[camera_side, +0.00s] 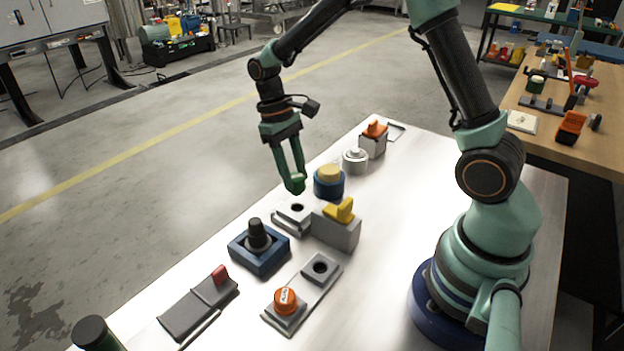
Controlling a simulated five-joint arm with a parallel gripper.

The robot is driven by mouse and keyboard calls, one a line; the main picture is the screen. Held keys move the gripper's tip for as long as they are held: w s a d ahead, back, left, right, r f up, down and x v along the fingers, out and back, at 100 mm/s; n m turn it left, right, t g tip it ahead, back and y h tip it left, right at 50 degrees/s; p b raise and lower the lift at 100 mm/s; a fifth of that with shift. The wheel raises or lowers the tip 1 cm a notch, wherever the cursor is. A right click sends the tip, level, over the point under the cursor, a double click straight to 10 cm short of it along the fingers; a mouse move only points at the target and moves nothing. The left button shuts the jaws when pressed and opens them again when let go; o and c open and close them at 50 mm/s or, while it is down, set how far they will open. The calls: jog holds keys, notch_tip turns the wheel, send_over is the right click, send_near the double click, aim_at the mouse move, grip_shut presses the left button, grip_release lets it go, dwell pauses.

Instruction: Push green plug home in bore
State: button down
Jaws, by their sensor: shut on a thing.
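My gripper (296,178) points down over the far side of the white table, with its two green fingers shut on a small green plug (295,188) at their tips. The plug is hard to tell from the fingers, as the colours are close. Just below it is a light grey block with a dark round bore (297,208). The plug appears above the bore, apart from it; the exact gap and sideways offset cannot be told from this one view.
Close by stand a grey block with a yellow lever (340,211), a blue round base with a yellow top (329,180) and a black joystick on a blue base (258,238). A second block with a hole (320,267) and an orange knob (286,301) lie nearer.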

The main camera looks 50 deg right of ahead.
aim_at(295, 192)
jog(key=shift+f, duration=1.4)
jog(key=shift+f, duration=1.3)
dwell(0.5)
jog(key=shift+c, duration=1.8)
grip_release()
jog(key=v, duration=1.2)
jog(key=shift+s+r, duration=0.1)
jog(key=shift+r, duration=0.05)
